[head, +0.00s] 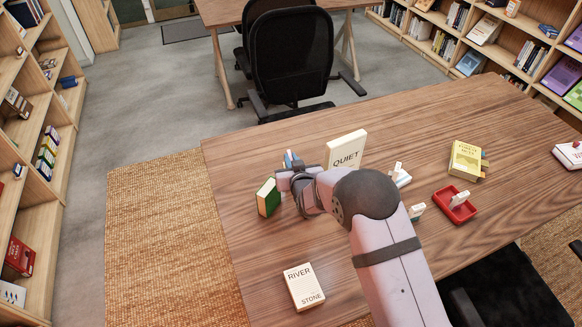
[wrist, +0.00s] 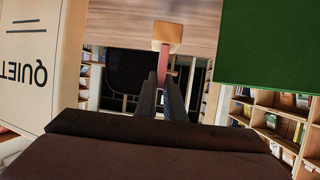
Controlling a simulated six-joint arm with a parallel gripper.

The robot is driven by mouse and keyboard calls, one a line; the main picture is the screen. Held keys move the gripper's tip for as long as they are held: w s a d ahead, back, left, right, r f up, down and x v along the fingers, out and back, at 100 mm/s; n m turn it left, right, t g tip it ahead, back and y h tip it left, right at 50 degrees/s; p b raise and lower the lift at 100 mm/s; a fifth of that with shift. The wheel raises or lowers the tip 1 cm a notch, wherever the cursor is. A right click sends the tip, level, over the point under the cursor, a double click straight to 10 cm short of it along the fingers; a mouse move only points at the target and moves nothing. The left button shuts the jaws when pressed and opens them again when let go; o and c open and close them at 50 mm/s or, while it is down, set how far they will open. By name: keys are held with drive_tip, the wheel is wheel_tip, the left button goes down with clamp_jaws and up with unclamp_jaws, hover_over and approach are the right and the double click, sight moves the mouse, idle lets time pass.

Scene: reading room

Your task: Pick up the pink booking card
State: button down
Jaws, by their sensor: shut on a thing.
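In the wrist view the pink booking card (wrist: 163,65) shows as a narrow pink strip between the two dark fingers of my gripper (wrist: 161,82). My gripper is shut on it. A small light wooden block (wrist: 167,33) is at the card's far end, against the tabletop; I cannot tell whether the card still sits in it. In the head view my gripper (head: 284,180) is low over the table, between the green book and the white QUIET book, and the card is not clearly visible there.
The green book (head: 268,198) and QUIET book (head: 346,149) stand close on either side. The RIVER STONE book (head: 303,287), a yellow book (head: 466,160) and a red tray (head: 444,207) are on the wooden table (head: 260,250). A black chair (head: 291,55) stands behind.

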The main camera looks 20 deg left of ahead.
drive_tip(key=shift+r+b, duration=0.65)
drive_tip(key=shift+r, duration=2.55)
